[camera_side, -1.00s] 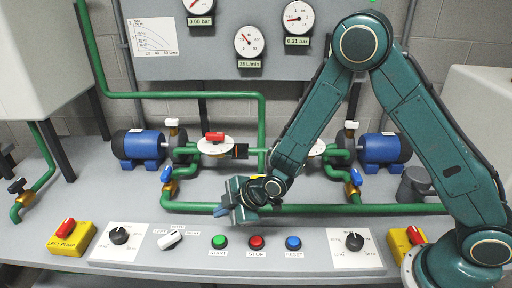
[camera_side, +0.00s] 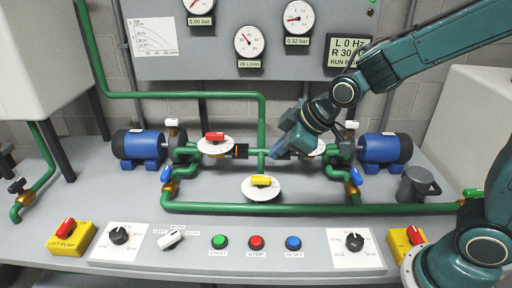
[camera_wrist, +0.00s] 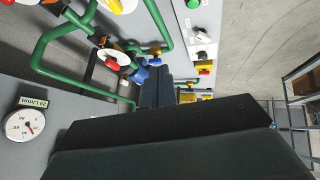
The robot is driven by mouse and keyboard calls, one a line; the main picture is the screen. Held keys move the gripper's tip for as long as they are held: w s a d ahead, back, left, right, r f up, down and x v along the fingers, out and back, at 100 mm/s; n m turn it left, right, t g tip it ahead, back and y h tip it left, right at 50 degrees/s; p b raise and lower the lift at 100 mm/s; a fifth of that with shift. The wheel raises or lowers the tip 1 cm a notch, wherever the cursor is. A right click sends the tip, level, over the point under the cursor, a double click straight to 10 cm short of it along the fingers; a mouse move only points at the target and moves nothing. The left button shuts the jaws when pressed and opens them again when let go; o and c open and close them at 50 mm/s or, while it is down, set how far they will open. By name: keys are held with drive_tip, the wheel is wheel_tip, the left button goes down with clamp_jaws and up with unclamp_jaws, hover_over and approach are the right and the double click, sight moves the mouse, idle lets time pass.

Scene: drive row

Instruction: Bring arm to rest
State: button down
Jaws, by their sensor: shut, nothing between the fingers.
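My gripper (camera_side: 277,151) is shut and empty in the side view. It is raised over the bench, in front of the green pipes and to the left of the right blue pump (camera_side: 384,148). Its fingertips point down and left, above the yellow-handled valve (camera_side: 262,182), and appear apart from it. In the wrist view my gripper (camera_wrist: 154,88) shows as dark fingers close together, with nothing between them. My arm reaches in from the upper right of the side view.
A red-handled valve (camera_side: 214,143) and the left blue pump (camera_side: 139,146) stand to the left. Buttons, knobs and the yellow switch boxes (camera_side: 71,238) line the front edge. A gauge panel (camera_side: 240,40) is behind. A grey jug-like part (camera_side: 418,184) stands at right.

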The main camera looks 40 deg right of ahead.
drive_tip(key=s+d+r+m, duration=0.2)
drive_tip(key=s, duration=0.5)
drive_tip(key=s+d+r+m+g+h, duration=0.1)
drive_tip(key=s+d+r+m, duration=0.1)
drive_tip(key=s, duration=0.5)
drive_tip(key=s+d+r+m+h, duration=0.1)
drive_tip(key=s+d+r+m, duration=0.2)
drive_tip(key=s, duration=0.4)
drive_tip(key=shift+d+m+g, duration=0.3)
drive_tip(key=shift+d, duration=0.1)
